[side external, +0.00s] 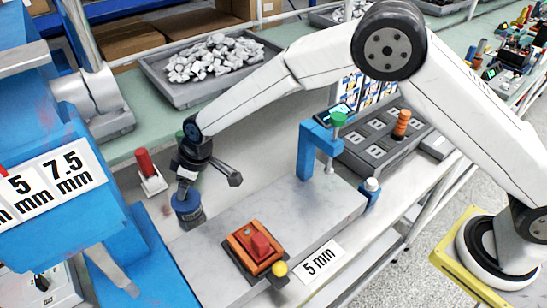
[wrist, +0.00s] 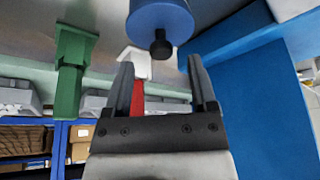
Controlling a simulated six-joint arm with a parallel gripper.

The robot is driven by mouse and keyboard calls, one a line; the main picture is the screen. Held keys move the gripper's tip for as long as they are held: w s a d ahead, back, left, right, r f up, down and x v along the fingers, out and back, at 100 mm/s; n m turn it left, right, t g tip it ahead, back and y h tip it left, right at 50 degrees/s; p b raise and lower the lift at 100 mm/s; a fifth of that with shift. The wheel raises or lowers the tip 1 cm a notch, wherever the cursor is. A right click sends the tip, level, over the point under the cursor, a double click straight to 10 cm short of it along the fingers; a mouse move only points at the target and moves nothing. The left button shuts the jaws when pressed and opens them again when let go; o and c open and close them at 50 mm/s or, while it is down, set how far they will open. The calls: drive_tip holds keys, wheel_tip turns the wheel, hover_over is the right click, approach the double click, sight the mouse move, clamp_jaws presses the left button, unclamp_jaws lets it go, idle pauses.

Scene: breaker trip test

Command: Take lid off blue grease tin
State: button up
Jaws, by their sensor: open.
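The blue grease tin (side external: 187,212) stands upright on the bench next to the large blue machine. In the wrist view the blue round body (wrist: 160,16) shows at the top, with the lid's black knob (wrist: 160,44) pointing toward my gripper. My gripper (side external: 188,187) points down just above the tin. In the wrist view my gripper (wrist: 162,72) is open, its two fingers apart and nothing held. The knob lies in line with the gap, just beyond the fingertips in the picture. I cannot tell the exact distance left between them.
A red-handled piece on a white base (side external: 150,172) stands left of the tin. The blue machine (side external: 50,130) is close by on the left. A grey slab carries an orange block (side external: 256,247) and a blue bracket (side external: 312,150). A tray of grey parts (side external: 190,85) sits behind.

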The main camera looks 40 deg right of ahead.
drive_tip(key=shift+x, duration=1.75)
clamp_jaws()
